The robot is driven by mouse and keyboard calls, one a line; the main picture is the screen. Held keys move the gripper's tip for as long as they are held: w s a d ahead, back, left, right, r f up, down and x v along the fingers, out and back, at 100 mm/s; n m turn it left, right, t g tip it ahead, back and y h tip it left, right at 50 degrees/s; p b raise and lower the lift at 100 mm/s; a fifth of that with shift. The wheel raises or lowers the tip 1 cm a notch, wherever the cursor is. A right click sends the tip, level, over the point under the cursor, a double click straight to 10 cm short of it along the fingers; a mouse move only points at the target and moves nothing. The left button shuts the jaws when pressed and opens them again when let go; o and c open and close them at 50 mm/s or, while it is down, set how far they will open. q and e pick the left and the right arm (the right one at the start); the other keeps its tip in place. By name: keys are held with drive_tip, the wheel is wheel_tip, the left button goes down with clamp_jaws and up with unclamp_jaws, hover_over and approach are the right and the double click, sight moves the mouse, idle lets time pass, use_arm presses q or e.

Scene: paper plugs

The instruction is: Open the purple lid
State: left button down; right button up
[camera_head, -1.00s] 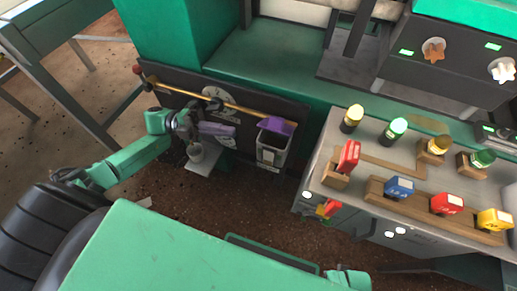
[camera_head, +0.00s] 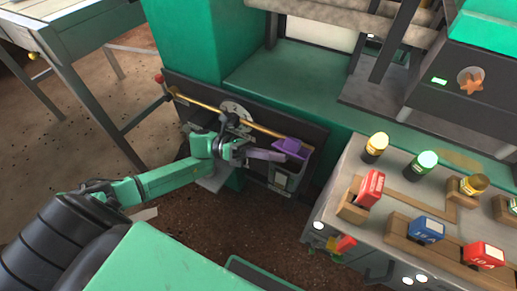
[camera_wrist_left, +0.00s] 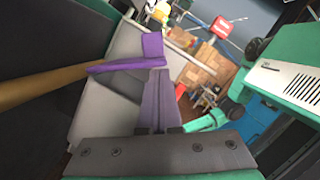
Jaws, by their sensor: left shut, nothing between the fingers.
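The purple lid (camera_head: 292,147) sits at the top of a grey bin (camera_head: 282,180) mounted on a dark panel. In the left wrist view the lid (camera_wrist_left: 125,63) is a flat purple strip with a raised purple tab (camera_wrist_left: 152,45) at one end. My left gripper (camera_head: 282,156) is shut and empty, its greyish-purple fingers pointing right just in front of the lid. In the left wrist view the fingertips (camera_wrist_left: 160,72) are close under the tab; I cannot tell whether they touch it. My right gripper is not in view.
A yellow bar (camera_head: 205,105) runs along the dark panel (camera_head: 318,133) behind my left arm. To the right stands a grey workbench (camera_head: 325,205) with several coloured blocks and capped jars.

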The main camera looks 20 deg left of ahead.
use_arm(q)
drive_tip(key=shift+d, duration=0.25)
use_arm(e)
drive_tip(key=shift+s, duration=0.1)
use_arm(q)
drive_tip(key=shift+r, duration=0.15)
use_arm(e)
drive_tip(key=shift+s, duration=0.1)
use_arm(q)
drive_tip(key=shift+w+r+n+p, duration=0.1)
drive_tip(key=shift+r+n+p, duration=0.05)
drive_tip(key=shift+n+p, duration=0.3)
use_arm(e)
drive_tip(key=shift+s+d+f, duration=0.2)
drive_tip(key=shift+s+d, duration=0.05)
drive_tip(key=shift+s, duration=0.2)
